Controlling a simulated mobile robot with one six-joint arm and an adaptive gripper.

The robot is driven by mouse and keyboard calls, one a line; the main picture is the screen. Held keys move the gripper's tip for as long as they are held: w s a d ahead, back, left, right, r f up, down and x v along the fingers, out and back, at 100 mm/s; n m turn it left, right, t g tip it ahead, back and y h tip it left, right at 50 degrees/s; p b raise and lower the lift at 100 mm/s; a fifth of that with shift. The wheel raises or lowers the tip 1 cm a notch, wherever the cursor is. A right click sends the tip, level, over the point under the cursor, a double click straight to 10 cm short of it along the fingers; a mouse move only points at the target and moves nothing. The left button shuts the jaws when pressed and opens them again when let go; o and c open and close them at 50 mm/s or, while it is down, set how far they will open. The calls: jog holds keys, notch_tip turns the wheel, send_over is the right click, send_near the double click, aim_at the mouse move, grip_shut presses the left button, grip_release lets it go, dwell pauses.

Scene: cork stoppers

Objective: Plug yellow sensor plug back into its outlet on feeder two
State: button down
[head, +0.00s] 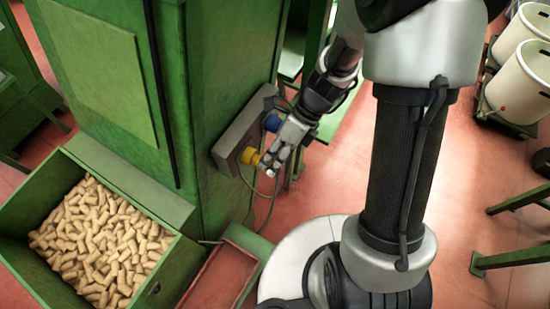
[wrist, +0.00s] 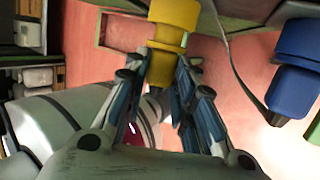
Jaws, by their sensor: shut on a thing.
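The yellow sensor plug (wrist: 163,70) is between the fingers of my gripper (wrist: 167,88) in the wrist view, and the gripper is shut on it. Its yellow body runs up to a wider yellow part (wrist: 175,12) at the top edge, with a narrower band between. In the head view, yellow (head: 250,157) shows at the lower end of a grey outlet box (head: 229,146) on the green machine, with my gripper (head: 268,163) right beside it. I cannot tell whether the plug is seated or only lined up, as the fingers hide part of it.
A blue plug (head: 272,122) sits on the same box, close beside my gripper; it also shows in the wrist view (wrist: 295,75). A thin cable (head: 252,187) hangs below the box. A green bin of corks (head: 105,245) stands at lower left.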

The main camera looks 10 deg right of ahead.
jog(key=shift+w+a, duration=0.45)
jog(key=shift+a, duration=0.15)
dwell(0.3)
jog(key=c, duration=1.2)
grip_release()
jog(key=shift+c, duration=0.2)
jog(key=v, duration=1.2)
jog(key=s+d+r+n+t+h+b, duration=0.1)
jog(key=s+n, duration=0.5)
jog(key=n, duration=0.7)
jog(key=s+d+r+n+t+h+b, duration=0.2)
jog(key=s+d+r+n+t+h, duration=0.2)
jog(key=n, duration=0.9)
jog(key=s+r+t, duration=0.2)
jog(key=s+r, duration=0.1)
jog(key=r, duration=0.1)
jog(key=shift+t+h+b, duration=0.3)
jog(key=shift+h, duration=0.1)
